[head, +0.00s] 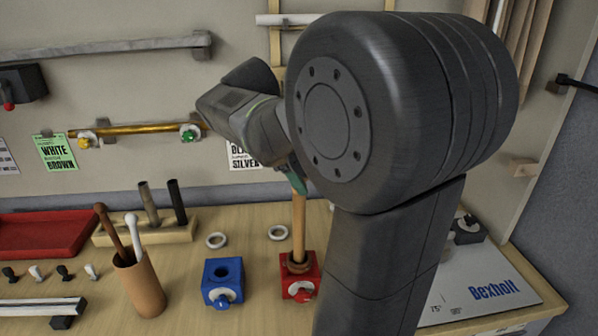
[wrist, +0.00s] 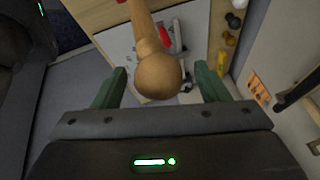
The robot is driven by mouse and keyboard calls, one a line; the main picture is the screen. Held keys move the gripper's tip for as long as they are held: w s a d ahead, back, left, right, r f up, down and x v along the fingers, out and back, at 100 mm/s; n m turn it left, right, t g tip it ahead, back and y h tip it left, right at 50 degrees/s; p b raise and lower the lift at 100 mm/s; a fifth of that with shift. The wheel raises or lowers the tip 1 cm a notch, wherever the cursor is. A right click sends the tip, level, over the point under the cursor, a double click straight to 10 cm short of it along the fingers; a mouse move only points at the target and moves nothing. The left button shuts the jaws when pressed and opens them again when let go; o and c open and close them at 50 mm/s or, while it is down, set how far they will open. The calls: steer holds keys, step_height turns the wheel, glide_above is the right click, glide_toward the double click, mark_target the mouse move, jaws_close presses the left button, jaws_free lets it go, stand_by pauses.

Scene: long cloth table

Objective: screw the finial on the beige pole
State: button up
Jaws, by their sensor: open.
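The beige pole (head: 299,225) stands upright in a red block (head: 300,277) on the table. In the wrist view the pole (wrist: 141,18) runs from the top edge to a tan, ball-shaped finial (wrist: 153,78) with a collar, at its end. I cannot tell how tightly the finial sits on the pole. My gripper (wrist: 160,82) is open, with its green fingers on either side of the finial and gaps to both. In the head view my gripper (head: 297,180) is at the pole's top, where my arm hides most of it and the finial.
A brown cup (head: 140,285) holds two rods. A wooden rack (head: 146,229), red tray (head: 45,233) and wall-mounted gold rod (head: 135,129) are further left.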

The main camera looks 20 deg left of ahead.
steer(key=shift+s+d+f+n+t+y+b, duration=0.1)
steer(key=shift+n+t+y+b, duration=0.25)
steer(key=shift+n, duration=0.85)
steer(key=n+y, duration=0.1)
steer(key=n, duration=0.1)
steer(key=n+b, duration=0.1)
steer(key=n, duration=0.1)
steer(key=shift+t+y, duration=0.35)
steer(key=n, duration=0.2)
steer(key=n+y, duration=0.1)
steer(key=n, duration=0.1)
steer(key=shift+r+y, duration=0.2)
steer(key=shift+y, duration=0.1)
steer(key=shift+f+n+y+p, duration=0.1)
steer(key=shift+n+y+p, duration=0.55)
steer(key=shift+n, duration=1.05)
